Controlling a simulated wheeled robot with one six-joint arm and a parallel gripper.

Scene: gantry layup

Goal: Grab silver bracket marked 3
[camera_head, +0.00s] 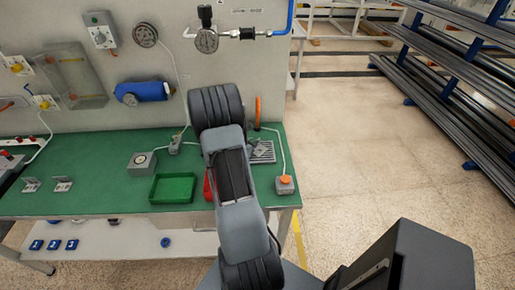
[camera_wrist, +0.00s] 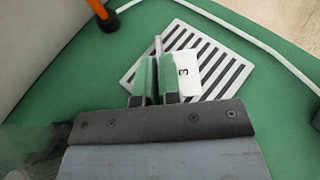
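The silver bracket marked 3 (camera_wrist: 186,71) is at the slotted light-grey rack (camera_wrist: 222,73) on the green bench in the wrist view. Its white label with a black 3 lies to the right of the fingers. A thin upright part shows just beyond the fingertips. My gripper (camera_wrist: 156,70) has green finger pads, close together, one on each side of this upright part. I cannot tell whether the pads press on it. The bracket also shows in the head view (camera_head: 261,148), small beside my arm, which hides the fingers there.
On the bench (camera_head: 110,203) are a green tray (camera_head: 173,188), a grey box with a round dial (camera_head: 141,163), two other brackets (camera_head: 62,184) at the left, and an orange-topped button box (camera_head: 285,185). A white cable runs past the rack. Open floor lies to the right.

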